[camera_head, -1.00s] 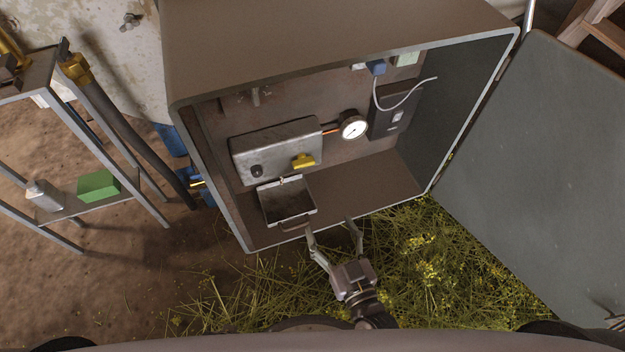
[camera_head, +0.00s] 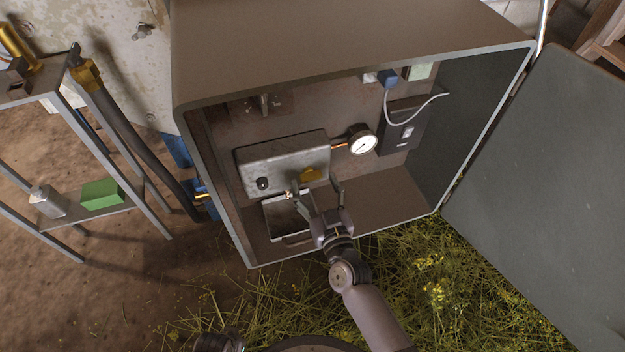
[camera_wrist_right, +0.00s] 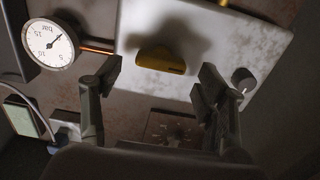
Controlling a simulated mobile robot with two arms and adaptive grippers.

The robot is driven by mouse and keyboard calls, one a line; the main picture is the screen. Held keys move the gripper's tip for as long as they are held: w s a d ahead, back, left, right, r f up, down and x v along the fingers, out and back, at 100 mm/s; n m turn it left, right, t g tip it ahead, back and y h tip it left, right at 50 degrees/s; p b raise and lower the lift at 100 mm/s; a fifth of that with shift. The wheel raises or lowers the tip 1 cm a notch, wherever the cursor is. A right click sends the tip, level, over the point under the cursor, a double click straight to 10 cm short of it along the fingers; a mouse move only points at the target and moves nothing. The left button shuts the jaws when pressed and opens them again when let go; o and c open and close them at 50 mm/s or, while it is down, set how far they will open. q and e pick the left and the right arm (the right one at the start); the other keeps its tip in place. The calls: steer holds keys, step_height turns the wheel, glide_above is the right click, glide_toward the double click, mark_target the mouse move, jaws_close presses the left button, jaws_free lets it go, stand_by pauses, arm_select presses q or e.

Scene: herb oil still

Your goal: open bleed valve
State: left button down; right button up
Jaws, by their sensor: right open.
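The yellow valve handle (camera_head: 311,175) sits on the front of a worn grey metal box (camera_head: 284,160) inside the open cabinet. In the right wrist view the yellow handle (camera_wrist_right: 161,61) lies ahead of the fingers, across the gap between them, and is apart from both. My right gripper (camera_head: 318,190) is open and empty, just in front of the handle; its fingers also show in the right wrist view (camera_wrist_right: 158,82). My left gripper is not identifiable in view.
A pressure gauge (camera_head: 362,142) is right of the box, and a dark knob (camera_head: 263,183) is on its left front. A metal tray (camera_head: 283,216) sits below, partly behind my gripper. The cabinet door (camera_head: 545,190) stands open at right. A shelf (camera_head: 84,214) stands left.

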mark_target(310, 175)
steer(key=shift+x, duration=1.05)
arm_select(q)
steer(key=shift+w+r, duration=0.35)
steer(key=shift+r, duration=0.05)
arm_select(e)
steer(key=shift+c, duration=0.6)
steer(key=c, duration=1)
